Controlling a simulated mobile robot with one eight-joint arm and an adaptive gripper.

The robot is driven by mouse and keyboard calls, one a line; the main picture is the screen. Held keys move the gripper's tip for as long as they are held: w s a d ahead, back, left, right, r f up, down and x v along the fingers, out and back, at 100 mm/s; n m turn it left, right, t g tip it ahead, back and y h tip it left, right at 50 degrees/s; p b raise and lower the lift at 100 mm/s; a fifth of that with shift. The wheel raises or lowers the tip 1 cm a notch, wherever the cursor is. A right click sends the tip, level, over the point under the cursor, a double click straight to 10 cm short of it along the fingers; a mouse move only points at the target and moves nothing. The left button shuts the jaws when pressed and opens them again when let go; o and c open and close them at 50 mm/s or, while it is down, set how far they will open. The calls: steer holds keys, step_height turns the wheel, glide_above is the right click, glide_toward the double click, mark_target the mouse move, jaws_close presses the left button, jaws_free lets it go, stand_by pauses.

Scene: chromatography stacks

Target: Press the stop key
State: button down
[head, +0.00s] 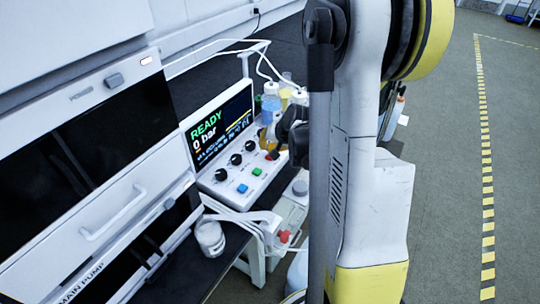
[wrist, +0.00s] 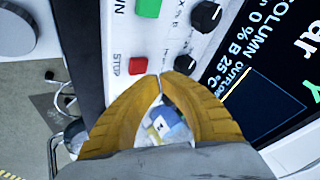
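The stop key is a small red square button (wrist: 138,65) with the word STOP beside it in the wrist view. It sits on the white control panel (head: 226,190); in the head view the red key (head: 270,156) shows just below my gripper. My gripper (wrist: 160,76) has yellow-orange fingers with their tips together. In the wrist view the tips appear just beside the key's lower right corner; I cannot tell whether they touch it. In the head view my gripper (head: 266,146) is partly hidden by my arm. Nothing is held between the fingers.
A green key (head: 257,171) and a blue key (head: 242,188) lie along the same panel row. Black knobs (head: 221,174) and a screen (head: 215,132) reading READY, 0 bar are behind them. Bottles (head: 271,103) stand beyond the panel.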

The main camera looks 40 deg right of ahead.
mark_target(267, 155)
steer(key=shift+r+p, duration=1.5)
steer(key=shift+r, duration=0.8)
